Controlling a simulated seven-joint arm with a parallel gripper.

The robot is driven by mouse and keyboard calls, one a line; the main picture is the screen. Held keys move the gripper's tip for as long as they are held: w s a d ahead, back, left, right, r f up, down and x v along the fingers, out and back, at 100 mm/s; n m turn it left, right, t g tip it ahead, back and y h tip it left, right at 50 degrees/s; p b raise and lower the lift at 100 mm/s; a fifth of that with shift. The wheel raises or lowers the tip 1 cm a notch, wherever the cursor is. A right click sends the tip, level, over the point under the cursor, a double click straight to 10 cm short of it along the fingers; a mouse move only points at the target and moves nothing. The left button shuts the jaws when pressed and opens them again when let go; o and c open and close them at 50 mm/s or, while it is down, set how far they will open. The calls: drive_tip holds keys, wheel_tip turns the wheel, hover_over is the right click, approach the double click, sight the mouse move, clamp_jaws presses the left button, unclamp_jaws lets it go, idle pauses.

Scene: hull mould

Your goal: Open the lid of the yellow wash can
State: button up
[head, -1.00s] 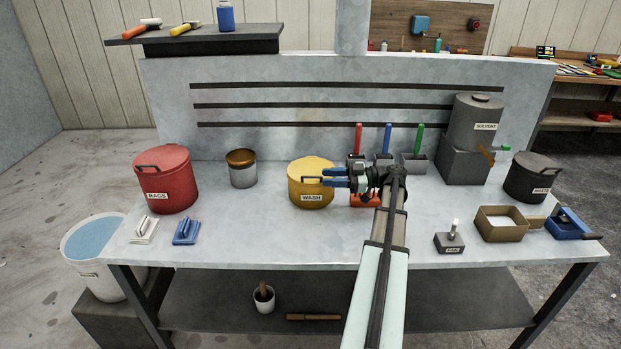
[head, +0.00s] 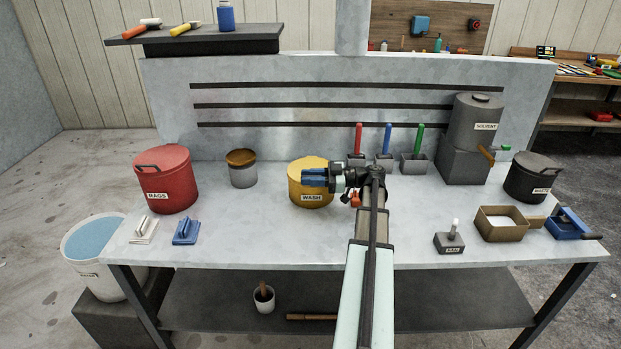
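The yellow wash can (head: 308,198), with a white WASH label, stands on the bench left of my arm. Its lid (head: 308,163) is down on the can. My gripper (head: 313,178) is at the can's upper front, with its blue fingers pointing left across the place of the dark lid handle. The fingers hide the handle, so I cannot tell whether they are around it, touching it or closed on it.
A red RAGS can (head: 166,182) and a grey pot with a brown top (head: 241,170) stand to the left. Red, blue and green handled tools (head: 388,150) stand in holders behind my arm. The bench front (head: 260,235) is clear.

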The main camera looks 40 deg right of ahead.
clamp_jaws()
drive_tip(key=shift+s+a, duration=0.1)
drive_tip(key=shift+r, duration=0.25)
